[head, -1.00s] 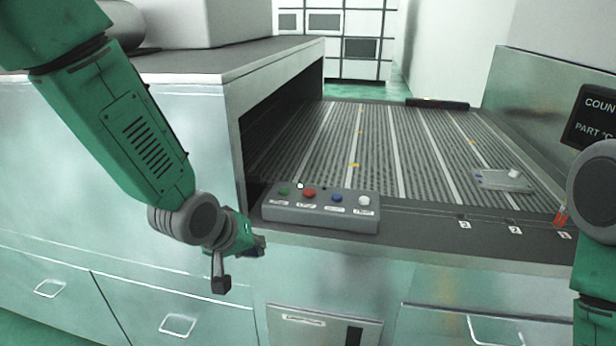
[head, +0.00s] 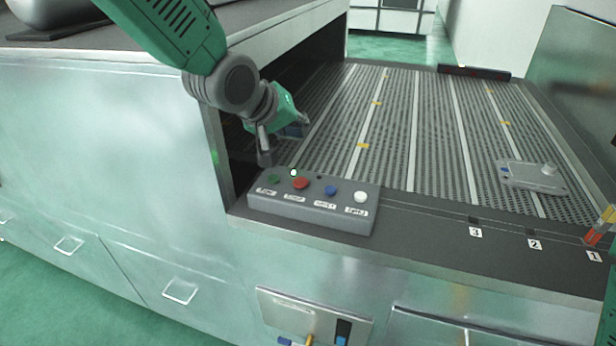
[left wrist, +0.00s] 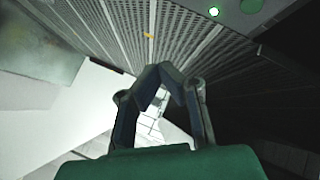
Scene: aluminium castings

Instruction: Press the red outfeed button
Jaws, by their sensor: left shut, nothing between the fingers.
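The red button (head: 300,183) is on a grey control box (head: 312,212) at the front edge of the conveyor, between a green button (head: 272,179) and a blue button (head: 330,190). The small labels are too blurred to read surely. My left gripper (head: 279,146) is shut and empty. It hangs behind and above the box's left end, apart from the red button. In the left wrist view, its fingertips (left wrist: 160,70) meet, and the green button (left wrist: 251,5) shows at the top edge; the red button is not seen there. My right gripper is out of view.
A white button (head: 360,197) is at the box's right end, and a small white light (head: 293,172) is behind the red button. A flat grey casting (head: 530,177) lies on the ribbed conveyor (head: 436,130). The cabinet wall stands close left of my left gripper.

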